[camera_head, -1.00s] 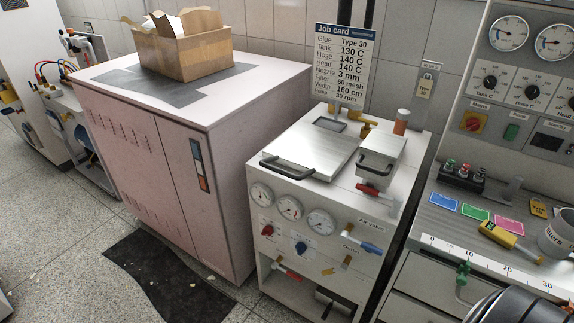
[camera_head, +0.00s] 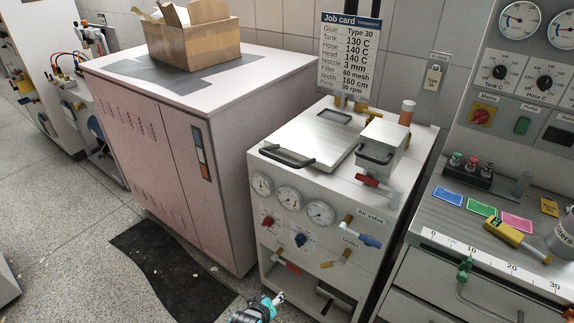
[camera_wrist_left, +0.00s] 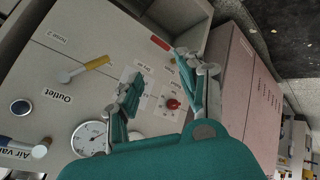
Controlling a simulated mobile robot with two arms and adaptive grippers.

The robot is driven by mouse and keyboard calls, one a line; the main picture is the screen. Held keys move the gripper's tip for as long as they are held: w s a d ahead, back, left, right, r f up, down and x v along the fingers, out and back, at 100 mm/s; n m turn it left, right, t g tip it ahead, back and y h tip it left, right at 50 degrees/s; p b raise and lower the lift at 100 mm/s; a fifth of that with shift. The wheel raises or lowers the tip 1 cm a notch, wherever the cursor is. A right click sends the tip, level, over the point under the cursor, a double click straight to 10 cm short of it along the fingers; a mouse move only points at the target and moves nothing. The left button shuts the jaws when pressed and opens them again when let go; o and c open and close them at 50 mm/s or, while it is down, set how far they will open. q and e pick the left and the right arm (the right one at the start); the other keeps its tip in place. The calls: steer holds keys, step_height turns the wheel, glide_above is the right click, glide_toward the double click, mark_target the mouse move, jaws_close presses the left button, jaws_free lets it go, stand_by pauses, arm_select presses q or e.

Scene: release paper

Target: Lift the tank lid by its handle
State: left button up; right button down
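The tank lid (camera_head: 316,141) is a flat silver plate on top of the white glue unit, and it looks closed. Its black bar handle (camera_head: 287,157) runs along its front left edge. My left gripper (camera_head: 274,302) is low at the bottom edge of the head view, in front of the unit and well below the handle, touching nothing that I can see. In the left wrist view its two teal and grey fingers (camera_wrist_left: 158,84) are apart with nothing between them, facing the unit's front panel. The lid is not visible there. My right gripper is not in view.
A smaller block with its own black handle (camera_head: 375,153) stands right of the lid. Gauges (camera_head: 289,198), a red knob (camera_head: 267,221) and a blue-handled valve (camera_head: 362,238) project from the front. A pink cabinet (camera_head: 160,160) stands left; a workbench (camera_head: 490,235) stands right.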

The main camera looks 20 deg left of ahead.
arm_select(q)
steer(key=w+a+r+n+t+b, duration=0.1)
steer(key=w+r+n+t, duration=0.15)
steer(key=w+r, duration=0.45)
steer(key=w+a+r+n+t, duration=0.1)
steer(key=w+r+n, duration=0.2)
steer(key=r, duration=0.8)
steer(key=n+t+y+b, duration=0.1)
steer(key=n+t+y, duration=0.1)
steer(key=n+t, duration=0.25)
glide_toward(277, 160)
steer(key=shift+g, duration=0.5)
steer(key=w, duration=0.7)
steer(key=w+f, duration=0.1)
steer(key=w, duration=0.3)
steer(key=shift+a+p, duration=0.35)
jaws_close()
